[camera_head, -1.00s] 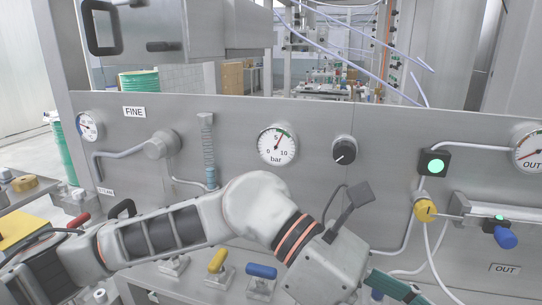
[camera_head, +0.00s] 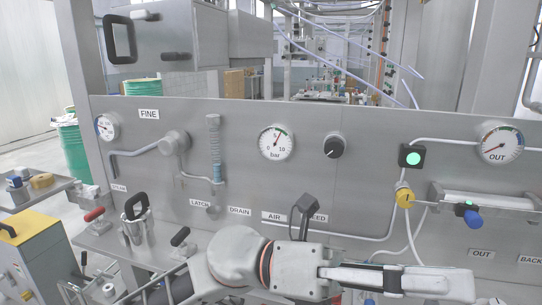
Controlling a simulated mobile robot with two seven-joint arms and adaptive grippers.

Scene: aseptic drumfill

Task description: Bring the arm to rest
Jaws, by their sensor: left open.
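My left arm comes in low from the left, in front of the panel. Its white wrist lies almost level, and my left gripper (camera_head: 430,282) points right near the bottom edge. I see no object held in it, and its fingers are seen side-on. The grey control panel (camera_head: 330,195) stands behind the arm. The arm hides the lower middle of the panel and part of the bench below. My right gripper is not in view.
The panel carries a bar gauge (camera_head: 276,142), a black knob (camera_head: 334,147), a lit green lamp (camera_head: 412,156), a yellow knob (camera_head: 404,196) and a blue handle (camera_head: 473,219). A red-handled clamp (camera_head: 95,214) stands on the bench at left. A yellow-topped cabinet (camera_head: 28,228) is at far left.

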